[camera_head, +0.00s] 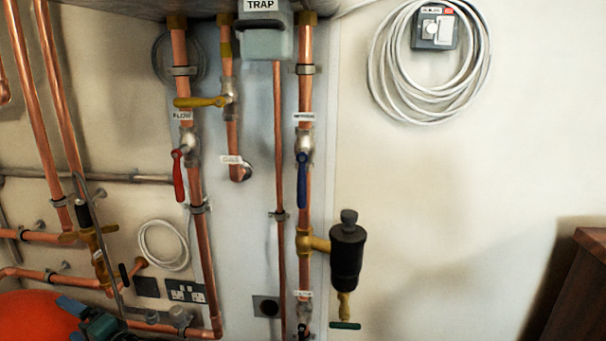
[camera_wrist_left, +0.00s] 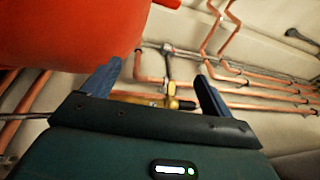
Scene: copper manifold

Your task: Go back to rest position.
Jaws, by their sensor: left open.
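My left gripper (camera_head: 72,321) is low at the left edge of the head view, in front of a red rounded vessel (camera_head: 30,318). In the left wrist view its two fingers (camera_wrist_left: 157,74) stand wide apart with nothing held between them. Behind the gap, a brass fitting (camera_wrist_left: 150,101) and copper pipes show; I cannot tell how far off they are. The red vessel (camera_wrist_left: 75,35) fills the upper left there, close to the left finger. My right gripper is in neither view.
Vertical copper pipes carry a red lever (camera_head: 178,175), a yellow lever (camera_head: 201,102) and a blue lever (camera_head: 302,180). A black cylinder (camera_head: 347,255) juts out at the right pipe. Coiled white cable (camera_head: 381,70) hangs upper right. The wall (camera_head: 460,200) below it is bare.

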